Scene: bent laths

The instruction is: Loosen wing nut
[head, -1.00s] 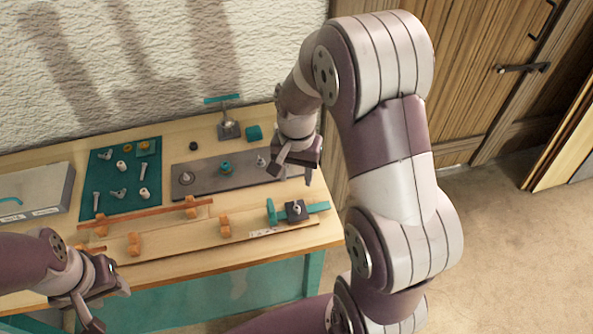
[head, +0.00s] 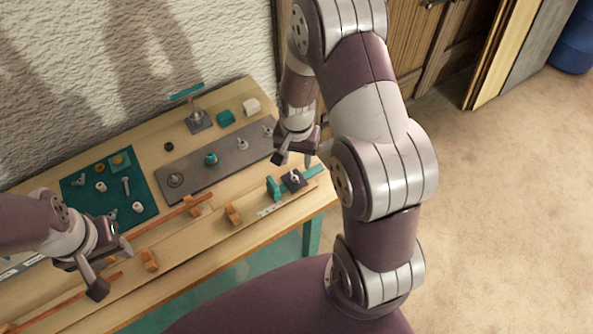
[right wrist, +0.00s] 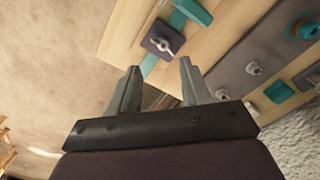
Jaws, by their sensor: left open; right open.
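A silver wing nut (head: 295,178) sits on a dark square plate (head: 290,186) across a teal bar (head: 312,171) at the right end of the wooden lath jig. The wing nut also shows in the right wrist view (right wrist: 165,46), beyond my fingertips. My right gripper (head: 295,160) is open and empty, just behind and above the plate; in the right wrist view its two fingers (right wrist: 160,68) are apart, with the teal bar between and beyond them. My left gripper (head: 114,268) is open over the left part of the table, near the orange laths, far from the wing nut.
A grey plate (head: 195,168) with several upright fittings lies behind the jig. A teal mat (head: 112,208) holds loose hardware. Orange blocks (head: 232,214) stand along the jig. A stand with a teal bar (head: 197,118) is at the back. Floor is open to the right.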

